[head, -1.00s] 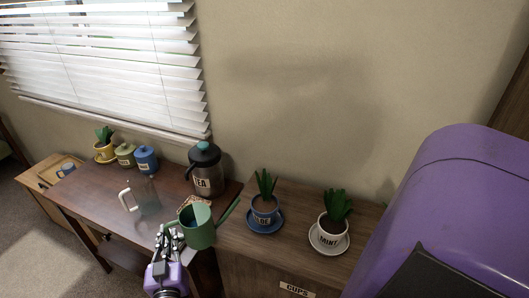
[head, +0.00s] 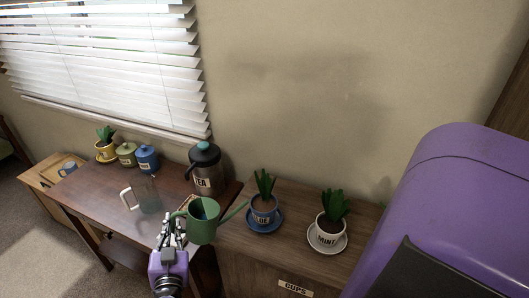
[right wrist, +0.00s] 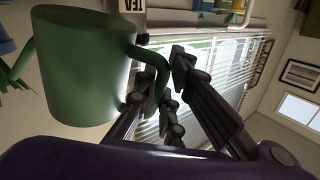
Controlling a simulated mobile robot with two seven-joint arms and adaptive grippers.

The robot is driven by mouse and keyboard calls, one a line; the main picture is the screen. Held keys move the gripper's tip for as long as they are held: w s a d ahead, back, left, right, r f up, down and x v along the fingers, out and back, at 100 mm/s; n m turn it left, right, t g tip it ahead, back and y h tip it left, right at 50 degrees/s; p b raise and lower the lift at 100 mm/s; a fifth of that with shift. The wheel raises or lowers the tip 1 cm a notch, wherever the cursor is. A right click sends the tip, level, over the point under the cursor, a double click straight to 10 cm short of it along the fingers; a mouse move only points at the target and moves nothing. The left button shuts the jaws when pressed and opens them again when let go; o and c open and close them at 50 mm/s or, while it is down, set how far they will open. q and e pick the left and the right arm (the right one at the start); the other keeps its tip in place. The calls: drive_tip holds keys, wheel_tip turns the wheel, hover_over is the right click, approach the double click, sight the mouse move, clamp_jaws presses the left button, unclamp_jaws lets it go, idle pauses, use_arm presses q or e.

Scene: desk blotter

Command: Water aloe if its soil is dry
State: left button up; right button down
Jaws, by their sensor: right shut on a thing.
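My right gripper (head: 180,228) is shut on the handle of a green watering can (head: 202,224) and holds it up, roughly upright. The handle also shows between the fingers in the right wrist view (right wrist: 158,80). The can's spout points right, its tip just left of a blue pot (head: 264,216). That pot holds a spiky green plant and light brown soil, and stands on a blue saucer (head: 277,226). Its label is only partly legible and seems to be the aloe's. My left gripper is not in view.
A white pot labelled MINT (head: 328,233), with darker soil, stands right of the blue pot on the wooden cabinet (head: 240,240). The desk (head: 95,195) holds a tea container (head: 203,175), a clear pitcher (head: 147,193), two canisters and a yellow potted plant (head: 106,150).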

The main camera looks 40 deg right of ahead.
sight(175, 217)
drive_tip(key=shift+s+d+r+m, duration=0.1)
drive_tip(key=shift+d+r+m, duration=0.15)
drive_tip(key=shift+r, duration=0.35)
drive_tip(key=shift+s+d+r+m, duration=0.1)
drive_tip(key=shift+r+m, duration=0.15)
drive_tip(key=shift+r, duration=0.35)
drive_tip(key=shift+d+r, duration=0.2)
drive_tip(key=shift+r, duration=0.1)
drive_tip(key=shift+s+d+r+m+p, duration=0.15)
drive_tip(key=shift+r+m+p, duration=0.1)
drive_tip(key=shift+r, duration=0.15)
drive_tip(key=shift+d+r+m+p, duration=0.1)
drive_tip(key=shift+d+r+m, duration=0.05)
drive_tip(key=shift+r+m, duration=0.15)
drive_tip(key=shift+s+d+r+m+y, duration=0.2)
drive_tip(key=shift+d+r+m, duration=0.2)
drive_tip(key=shift+r, duration=0.35)
drive_tip(key=shift+s+d+r+m+y, duration=0.1)
drive_tip(key=shift+s+d+r+m, duration=0.15)
drive_tip(key=shift+d+r, duration=0.35)
idle(0.8)
drive_tip(key=shift+w+a+r, duration=0.1)
drive_tip(key=shift+a, duration=0.05)
